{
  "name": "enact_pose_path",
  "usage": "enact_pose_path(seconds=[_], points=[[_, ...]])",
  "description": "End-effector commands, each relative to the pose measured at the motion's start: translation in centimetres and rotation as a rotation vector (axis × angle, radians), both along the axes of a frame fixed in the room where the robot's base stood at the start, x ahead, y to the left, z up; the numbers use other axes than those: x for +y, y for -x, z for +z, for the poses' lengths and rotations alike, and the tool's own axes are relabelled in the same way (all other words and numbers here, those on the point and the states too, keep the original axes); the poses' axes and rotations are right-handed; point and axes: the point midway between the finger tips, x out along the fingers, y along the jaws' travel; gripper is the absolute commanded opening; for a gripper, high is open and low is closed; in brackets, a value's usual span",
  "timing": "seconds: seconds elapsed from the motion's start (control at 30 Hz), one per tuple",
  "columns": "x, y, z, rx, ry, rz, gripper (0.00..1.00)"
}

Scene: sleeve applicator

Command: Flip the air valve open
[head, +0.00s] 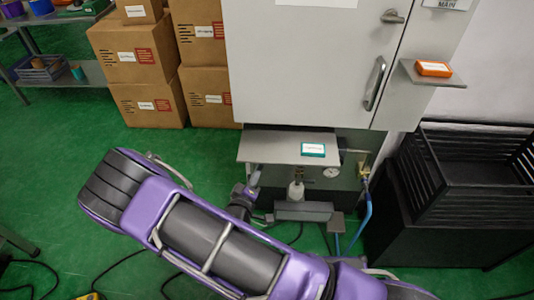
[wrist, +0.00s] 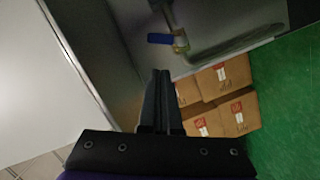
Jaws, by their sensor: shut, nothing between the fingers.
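In the wrist view, a short blue lever (wrist: 160,39) sits beside a brass-coloured valve body (wrist: 181,41) on a grey metal panel. A grey pipe or hose curves away from it to the right. My gripper (wrist: 160,75) is shut, with its two dark fingers together and nothing between them. Its tips are just below the lever in the picture and look apart from it; the depth gap is hard to judge. In the head view, my purple arm crosses the foreground, and its far end reaches the small equipment below the cabinet. The lever cannot be made out clearly there.
A white cabinet (head: 310,60) stands above a grey shelf (head: 265,148) with a teal-edged box (head: 313,150). A gauge (head: 331,172) and a blue hose (head: 367,205) are below. Cardboard boxes (head: 140,50) stand left, a black crate (head: 430,175) right. Green floor is open at left.

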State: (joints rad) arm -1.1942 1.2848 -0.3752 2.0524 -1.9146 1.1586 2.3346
Motion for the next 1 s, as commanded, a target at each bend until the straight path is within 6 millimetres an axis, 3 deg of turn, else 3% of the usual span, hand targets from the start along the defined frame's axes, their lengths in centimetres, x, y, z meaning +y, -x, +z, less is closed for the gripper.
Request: enact_pose_path(seconds=[0.17, 0.6, 1.0], points=[[-0.5, -1.6, -0.2, -0.003, 0.001, -0.003, 0.00], [-2.2, -8.6, -1.1, -0.001, 0.001, -0.002, 0.00], [-2.5, -9.6, -1.1, 0.000, 0.000, -0.001, 0.00]])
